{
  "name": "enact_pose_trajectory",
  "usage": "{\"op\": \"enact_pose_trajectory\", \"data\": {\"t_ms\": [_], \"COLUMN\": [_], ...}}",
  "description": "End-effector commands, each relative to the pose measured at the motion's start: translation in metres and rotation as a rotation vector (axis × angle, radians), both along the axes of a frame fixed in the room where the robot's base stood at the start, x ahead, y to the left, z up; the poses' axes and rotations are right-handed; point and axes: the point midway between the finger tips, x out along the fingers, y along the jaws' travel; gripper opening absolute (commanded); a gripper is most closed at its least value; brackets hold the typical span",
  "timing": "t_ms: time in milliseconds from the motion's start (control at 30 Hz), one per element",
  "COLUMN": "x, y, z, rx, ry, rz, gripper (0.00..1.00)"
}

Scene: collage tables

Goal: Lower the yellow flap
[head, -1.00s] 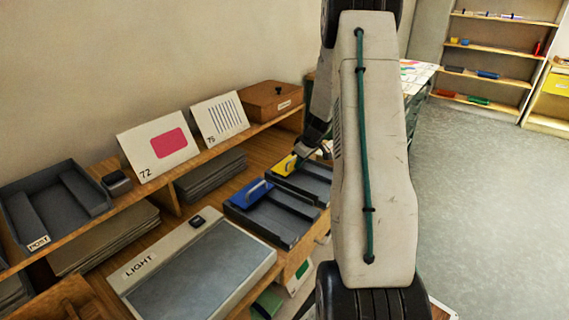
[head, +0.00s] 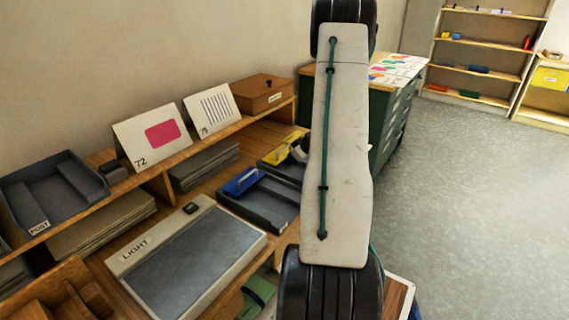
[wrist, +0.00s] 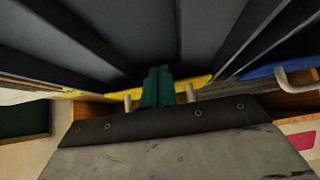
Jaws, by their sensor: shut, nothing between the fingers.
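The yellow flap (head: 284,149) is at the back end of a dark grey tray, left of my arm in the head view. My arm hides part of this tray. In the wrist view the yellow flap (wrist: 203,82) shows as a narrow strip, with two handle posts (wrist: 190,94) on either side of my green fingers. My gripper (wrist: 157,87) is shut and empty, its fingers overlapping the middle of the flap between the posts. I cannot tell whether they touch the flap, or how far it is tilted.
A matching tray with a blue flap (head: 242,181) stands beside it, nearer. A light box (head: 205,255) lies in front on the wooden table. Cards and a wooden box (head: 263,94) stand on the shelf behind. A green cabinet (head: 392,125) is beyond my arm; open floor lies right.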

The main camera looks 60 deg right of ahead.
Motion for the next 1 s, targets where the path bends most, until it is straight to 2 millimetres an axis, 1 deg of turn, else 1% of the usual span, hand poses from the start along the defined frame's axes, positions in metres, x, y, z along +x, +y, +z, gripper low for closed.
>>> {"op": "enact_pose_trajectory", "data": {"t_ms": [300,400,467,533,633,667,700,800,1000], "x": [0.000,0.000,0.000,0.001,0.002,-0.001,-0.014,-0.037,-0.073], "y": [-0.001,-0.001,-0.002,-0.002,-0.001,0.000,0.000,0.001,0.004], "z": [0.001,0.004,0.010,0.020,0.041,0.043,0.035,0.028,0.016], "rx": [0.000,-0.001,-0.002,-0.004,-0.006,-0.002,0.003,0.004,0.002], "ry": [-0.001,-0.002,-0.002,-0.003,-0.003,-0.001,0.001,0.001,0.000], "rz": [0.000,-0.001,-0.001,0.000,0.003,-0.001,-0.004,-0.003,-0.001], "gripper": [0.00,0.00,0.00,0.00,0.00,0.00,0.00,0.00,0.00]}}
